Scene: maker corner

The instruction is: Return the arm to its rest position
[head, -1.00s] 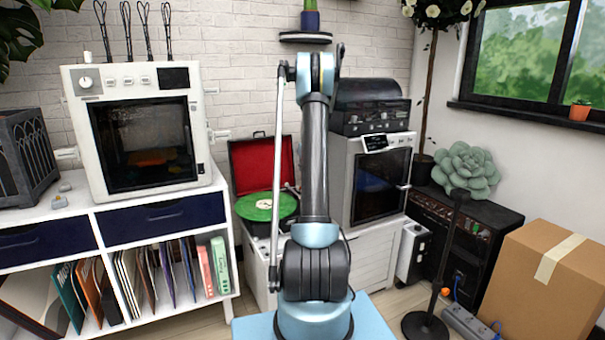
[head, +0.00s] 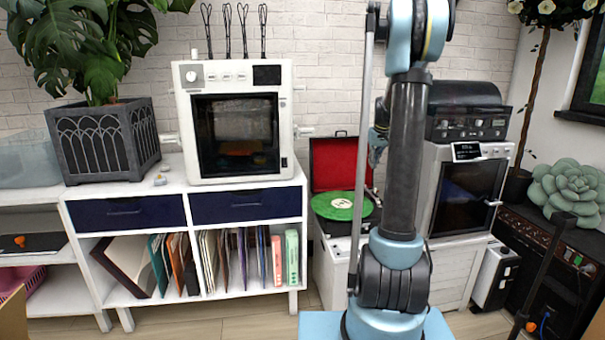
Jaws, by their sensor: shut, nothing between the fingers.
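My arm rises upright from its blue base at the right of centre in the head view, with its elbow at the top edge of the picture. My gripper (head: 376,155) hangs beside and behind the upper arm, small and partly hidden by it. It points down in front of the brick wall, above the record player, and looks shut and empty. It appears clear of everything around it.
A white machine (head: 237,120) and a plant in a grey pot (head: 104,140) stand on a white shelf unit (head: 180,173). A record player with a green record (head: 342,206) and a white oven-like machine (head: 467,200) are behind my arm. Bare floor shows in front of the shelf.

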